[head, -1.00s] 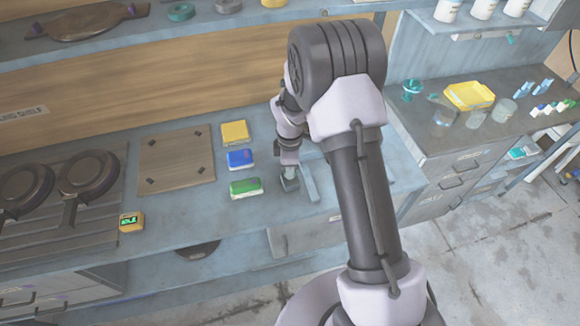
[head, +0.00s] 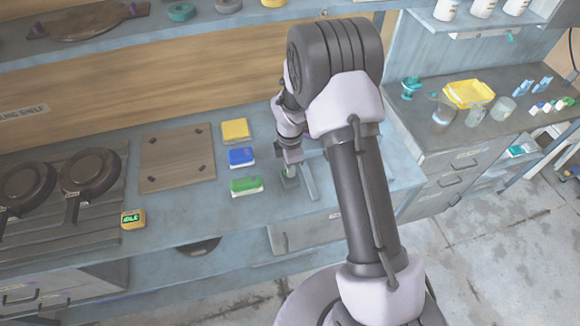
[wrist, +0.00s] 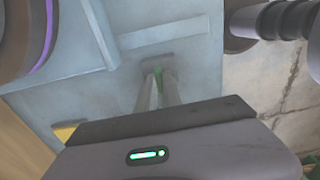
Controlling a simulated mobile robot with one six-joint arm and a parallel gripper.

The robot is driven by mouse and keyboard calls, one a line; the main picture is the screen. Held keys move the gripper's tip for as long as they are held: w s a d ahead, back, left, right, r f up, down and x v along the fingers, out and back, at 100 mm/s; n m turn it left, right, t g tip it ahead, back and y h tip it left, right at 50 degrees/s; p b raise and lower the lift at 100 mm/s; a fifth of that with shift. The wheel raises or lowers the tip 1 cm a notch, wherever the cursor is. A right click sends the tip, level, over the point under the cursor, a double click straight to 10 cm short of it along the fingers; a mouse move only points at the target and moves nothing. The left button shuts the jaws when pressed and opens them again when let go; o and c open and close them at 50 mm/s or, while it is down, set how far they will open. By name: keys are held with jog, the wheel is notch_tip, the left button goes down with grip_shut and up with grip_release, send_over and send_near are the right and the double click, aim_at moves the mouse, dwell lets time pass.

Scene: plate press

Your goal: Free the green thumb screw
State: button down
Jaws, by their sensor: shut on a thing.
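The green thumb screw (wrist: 159,76) shows as a small green piece between my fingertips in the wrist view. My gripper (wrist: 158,90) is shut on it, one finger on each side, and the fingers hide most of it. Just beyond the fingertips is a small grey block (wrist: 172,60) on the blue-grey bench. In the head view my gripper (head: 291,172) points down at the same small grey block (head: 290,184), and the screw is too hidden to make out. I cannot tell how far the screw is turned.
A grey bar (head: 308,181) lies just right of the gripper. Green (head: 246,186), blue (head: 241,157) and yellow (head: 235,130) blocks stand to the left. Further left are a brown board (head: 177,158), a yellow device reading IDLE (head: 132,219) and two round dark plates or pans (head: 91,172).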

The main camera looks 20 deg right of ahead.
jog(key=c, duration=1.5)
grip_release()
notch_tip(320, 180, up, 17)
jog(key=p, duration=0.3)
jog(key=shift+r+p, duration=0.2)
jog(key=shift+p, duration=0.1)
jog(key=s+a+r+m+t+y+b, duration=0.1)
jog(key=s+r+m+t+b, duration=0.15)
jog(key=s+m+b, duration=0.35)
jog(key=s+a+r+m+t+b, duration=0.1)
jog(key=s+r+m+b, duration=0.35)
jog(key=s+m, duration=0.3)
jog(key=s+a+f+m+t+b, duration=0.1)
jog(key=s+m+b, duration=0.1)
jog(key=s+m, duration=0.2)
jog(key=s+a+f+m+t+y+b, duration=0.1)
jog(key=s+f+m+b, duration=0.1)
jog(key=s+m, duration=0.3)
jog(key=s+b, duration=0.1)
jog(key=s, duration=0.1)
jog(key=shift+s+f, duration=0.15)
jog(key=shift+s, duration=0.2)
